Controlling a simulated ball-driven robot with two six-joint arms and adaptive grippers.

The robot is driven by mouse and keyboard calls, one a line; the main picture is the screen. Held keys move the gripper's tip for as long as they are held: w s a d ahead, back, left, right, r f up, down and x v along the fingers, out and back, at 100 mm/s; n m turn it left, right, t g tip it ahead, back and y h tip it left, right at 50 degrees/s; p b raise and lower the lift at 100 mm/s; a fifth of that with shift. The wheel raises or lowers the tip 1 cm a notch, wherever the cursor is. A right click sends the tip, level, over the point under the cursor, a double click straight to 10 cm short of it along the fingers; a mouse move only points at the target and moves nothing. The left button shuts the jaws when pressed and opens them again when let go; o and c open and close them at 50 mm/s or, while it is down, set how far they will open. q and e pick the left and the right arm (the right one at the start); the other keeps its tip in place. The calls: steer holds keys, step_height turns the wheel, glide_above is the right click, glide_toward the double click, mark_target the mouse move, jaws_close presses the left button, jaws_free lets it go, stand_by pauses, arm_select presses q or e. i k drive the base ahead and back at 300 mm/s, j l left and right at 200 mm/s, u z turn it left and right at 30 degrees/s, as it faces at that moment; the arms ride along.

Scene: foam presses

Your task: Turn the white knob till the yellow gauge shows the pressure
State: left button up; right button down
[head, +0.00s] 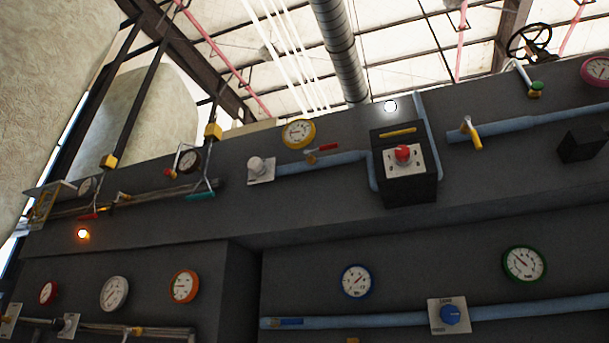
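The white knob (257,165) sits on a pale square plate on the upper dark panel, left of the middle in the head view. The yellow gauge (298,133) is up and to the right of it, with a yellow rim and a white face. Its needle and figures are too small to read surely. Neither of my grippers shows in the head view, and nothing touches the knob.
Right of the knob are a blue pipe (325,162) with a red lever (322,149) and a dark box with a red button (403,154). A blue knob (450,314) and several other gauges sit lower. An orange lamp (82,233) glows at left.

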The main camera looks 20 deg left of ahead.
mark_target(255, 165)
steer(key=j+z, duration=0.45)
steer(key=j, duration=0.3)
steer(key=j+z, duration=0.5)
steer(key=j, duration=0.3)
